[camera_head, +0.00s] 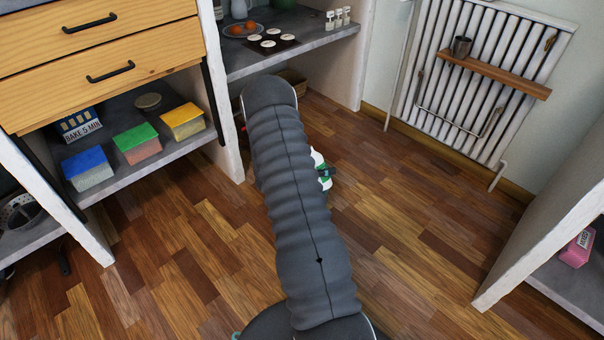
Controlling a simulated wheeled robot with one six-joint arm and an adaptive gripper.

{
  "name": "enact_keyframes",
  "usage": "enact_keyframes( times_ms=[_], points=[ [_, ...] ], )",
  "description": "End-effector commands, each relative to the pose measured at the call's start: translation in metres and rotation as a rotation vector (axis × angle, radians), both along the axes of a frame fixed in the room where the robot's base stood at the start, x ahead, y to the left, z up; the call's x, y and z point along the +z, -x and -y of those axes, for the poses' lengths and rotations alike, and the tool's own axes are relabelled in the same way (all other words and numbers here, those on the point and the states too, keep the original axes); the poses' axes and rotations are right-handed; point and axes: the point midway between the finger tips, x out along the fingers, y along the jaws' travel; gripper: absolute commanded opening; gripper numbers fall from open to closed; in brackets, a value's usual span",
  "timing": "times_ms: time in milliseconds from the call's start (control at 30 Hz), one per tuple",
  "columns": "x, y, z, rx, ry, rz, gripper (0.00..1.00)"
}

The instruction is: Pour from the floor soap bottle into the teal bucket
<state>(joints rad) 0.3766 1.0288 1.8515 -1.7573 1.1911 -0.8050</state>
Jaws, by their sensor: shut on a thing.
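My arm runs up the middle of the picture and hides what lies behind it. A small red spot shows at the arm's upper left edge, too little to name.
A lower shelf (178,153) at left holds blue, green and yellow-topped boxes (136,144). A back shelf (300,48) holds a dark tray (270,43) and small bottles. A radiator (490,75) stands behind. A pink container (577,247) sits at right. The wooden floor (420,220) is clear right of my arm.

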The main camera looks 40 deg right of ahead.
Motion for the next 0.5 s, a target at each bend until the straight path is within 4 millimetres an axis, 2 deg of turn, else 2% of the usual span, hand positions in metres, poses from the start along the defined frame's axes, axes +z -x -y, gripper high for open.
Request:
enact_keyframes(
  times_ms=[67, 267, 500],
  points=[
    [0.0073, -0.0011, -0.0007, -0.001, 0.007, -0.038, 0.13],
    [0.0129, -0.0031, -0.0003, -0.002, 0.021, -0.137, 0.13],
    [0.0081, 0.0013, 0.0004, 0.000, 0.037, -0.257, 0.13]
  ],
)
